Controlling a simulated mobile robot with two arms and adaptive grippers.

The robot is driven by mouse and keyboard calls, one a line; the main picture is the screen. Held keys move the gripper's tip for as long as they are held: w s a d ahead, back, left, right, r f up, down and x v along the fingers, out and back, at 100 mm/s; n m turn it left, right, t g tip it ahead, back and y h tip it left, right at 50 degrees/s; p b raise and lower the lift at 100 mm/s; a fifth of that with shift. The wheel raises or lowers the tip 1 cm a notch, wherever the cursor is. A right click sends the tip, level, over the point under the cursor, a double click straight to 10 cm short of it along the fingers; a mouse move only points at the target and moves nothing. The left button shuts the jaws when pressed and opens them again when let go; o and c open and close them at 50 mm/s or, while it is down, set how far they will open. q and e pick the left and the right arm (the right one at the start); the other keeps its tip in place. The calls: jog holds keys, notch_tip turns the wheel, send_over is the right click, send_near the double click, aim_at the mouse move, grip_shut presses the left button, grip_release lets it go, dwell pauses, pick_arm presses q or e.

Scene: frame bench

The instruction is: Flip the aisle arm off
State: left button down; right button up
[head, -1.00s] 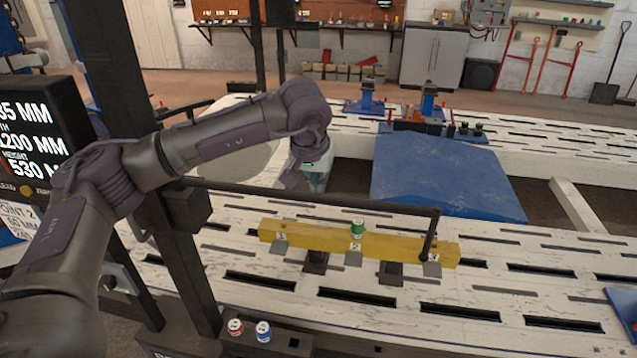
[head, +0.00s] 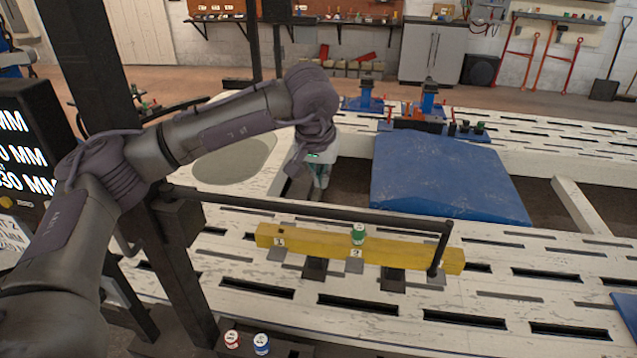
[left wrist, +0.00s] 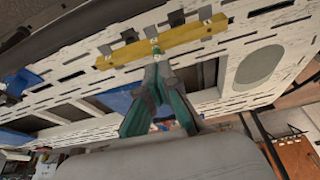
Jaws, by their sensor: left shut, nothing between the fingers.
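The aisle arm is probably the long black bar (head: 310,207), which runs from a dark post at left across the bench. Its right end bends down to a tip by the yellow beam (head: 305,247). My left gripper (head: 317,190) is shut and empty, pointing down behind the bar in the head view; whether it touches the bar is unclear. In the left wrist view, the shut fingers (left wrist: 154,72) point towards the yellow beam (left wrist: 175,42). My right gripper is not in view.
A red-and-white can (head: 232,340) and a blue-and-white can (head: 261,344) stand in front of the bench. A blue sloped ramp (head: 445,180) lies behind. The slotted white deck (head: 500,290) is mostly clear.

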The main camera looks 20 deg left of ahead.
pick_arm(q)
jog(key=d+b+v, duration=0.1)
jog(key=v, duration=0.9)
jog(key=shift+s+f, duration=0.2)
jog(key=shift+s, duration=0.15)
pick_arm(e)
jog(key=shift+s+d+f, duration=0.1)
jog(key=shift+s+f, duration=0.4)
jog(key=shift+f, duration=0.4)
pick_arm(q)
jog(key=shift+w+a, duration=0.1)
